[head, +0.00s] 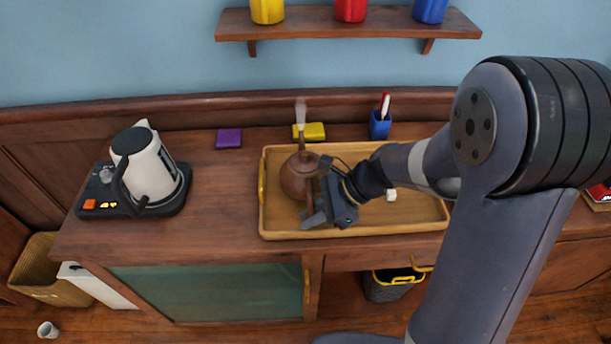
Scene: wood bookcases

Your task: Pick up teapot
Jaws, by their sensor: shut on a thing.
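A brown teapot (297,178) stands in the left part of a wooden tray (281,236) on the sideboard. It looks upright, with a long thin neck or handle rising toward the back. My gripper (318,192) reaches in from the right and is shut on the right side of the teapot. The gripper body hides that side, so the exact contact of the fingers cannot be seen. I cannot tell whether the teapot is lifted off the tray.
A white kettle (150,170) on a black base stands to the left. A small white thing (391,195) lies in the tray. A shelf (340,24) hangs above.

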